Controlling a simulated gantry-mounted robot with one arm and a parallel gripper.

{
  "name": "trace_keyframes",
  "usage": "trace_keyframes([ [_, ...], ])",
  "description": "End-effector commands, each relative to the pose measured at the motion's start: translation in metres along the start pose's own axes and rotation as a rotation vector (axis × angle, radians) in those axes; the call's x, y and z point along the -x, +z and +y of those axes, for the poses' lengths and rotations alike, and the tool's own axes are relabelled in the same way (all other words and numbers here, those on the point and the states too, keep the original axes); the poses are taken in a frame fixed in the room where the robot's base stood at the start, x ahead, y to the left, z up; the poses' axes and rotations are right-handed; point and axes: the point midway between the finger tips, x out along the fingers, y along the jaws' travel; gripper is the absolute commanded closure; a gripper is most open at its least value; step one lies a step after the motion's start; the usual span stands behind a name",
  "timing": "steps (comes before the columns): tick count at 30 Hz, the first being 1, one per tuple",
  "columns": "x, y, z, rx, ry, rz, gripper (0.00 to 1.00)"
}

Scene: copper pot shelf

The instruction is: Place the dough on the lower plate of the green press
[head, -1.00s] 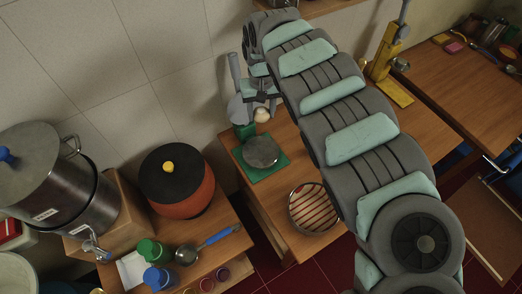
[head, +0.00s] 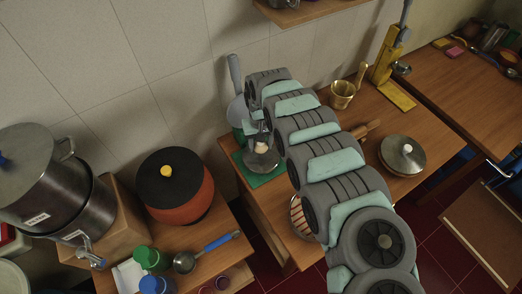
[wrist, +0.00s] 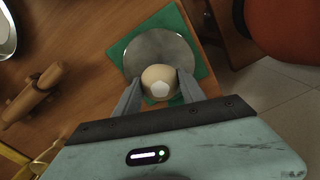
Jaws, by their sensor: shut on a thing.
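My gripper (wrist: 159,92) is shut on the dough (wrist: 155,76), a small pale ball between its two fingertips in the wrist view. The dough also shows in the head view (head: 262,146) as a cream spot below my wrist. The green press has a green base (wrist: 195,35) and a round grey metal lower plate (wrist: 158,50). In the head view the plate (head: 262,163) is partly hidden by my gripper. The dough overlaps the plate's near edge in the wrist view; whether it touches the plate I cannot tell. My arm hides part of the press.
A yellow press (head: 390,70) stands at the back right. A brass cup (head: 342,95), a lidded pan (head: 402,155) and a wooden rolling pin (head: 367,128) are on the same table. An orange pot (head: 178,190) stands to the left. A striped round item (head: 299,217) is partly behind my arm.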

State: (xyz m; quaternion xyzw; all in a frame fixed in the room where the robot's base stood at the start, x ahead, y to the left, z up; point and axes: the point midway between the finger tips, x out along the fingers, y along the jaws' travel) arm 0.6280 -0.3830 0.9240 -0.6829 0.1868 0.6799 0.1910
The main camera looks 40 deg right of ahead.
Motion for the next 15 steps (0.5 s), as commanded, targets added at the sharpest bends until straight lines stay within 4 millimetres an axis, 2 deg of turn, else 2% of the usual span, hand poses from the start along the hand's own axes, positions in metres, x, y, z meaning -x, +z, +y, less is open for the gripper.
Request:
trace_keyframes([
  [5, -0.008, 0.0, 0.001, -0.001, 0.002, 0.0, 0.93],
  [12, -0.035, 0.0, 0.0, -0.002, -0.002, 0.001, 0.93],
  [15, -0.04, 0.0, 0.001, -0.001, 0.002, 0.001, 0.93],
])
